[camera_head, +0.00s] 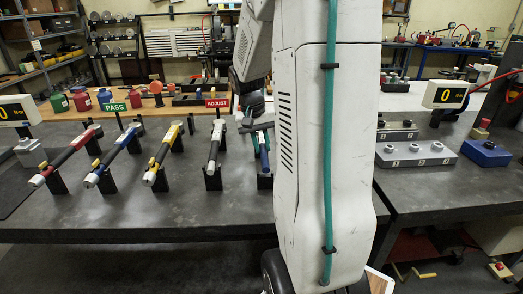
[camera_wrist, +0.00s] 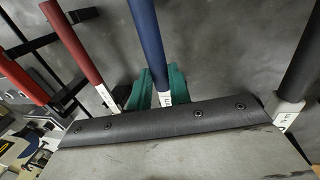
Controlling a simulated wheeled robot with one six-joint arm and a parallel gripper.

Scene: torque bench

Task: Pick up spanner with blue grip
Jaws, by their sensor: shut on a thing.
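A spanner with a blue grip (camera_wrist: 148,35) runs up from the middle of the wrist view, with a white marked piece at its lower end. The teal fingers of my gripper (camera_wrist: 160,88) are on both sides of it and shut on it. In the head view my gripper (camera_head: 256,140) is just left of my arm, and a blue part of the spanner (camera_head: 264,159) shows below it, over a black stand. Most of this spanner is hidden there. I cannot tell whether it is clear of its stand.
Several other spanners rest on black stands to the left, including a blue-banded one (camera_head: 127,139) by the PASS sign (camera_head: 115,107) and one by the ADJUST sign (camera_head: 217,103). In the wrist view a red-handled one (camera_wrist: 75,45) is close left. A blue box (camera_head: 486,153) stands right.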

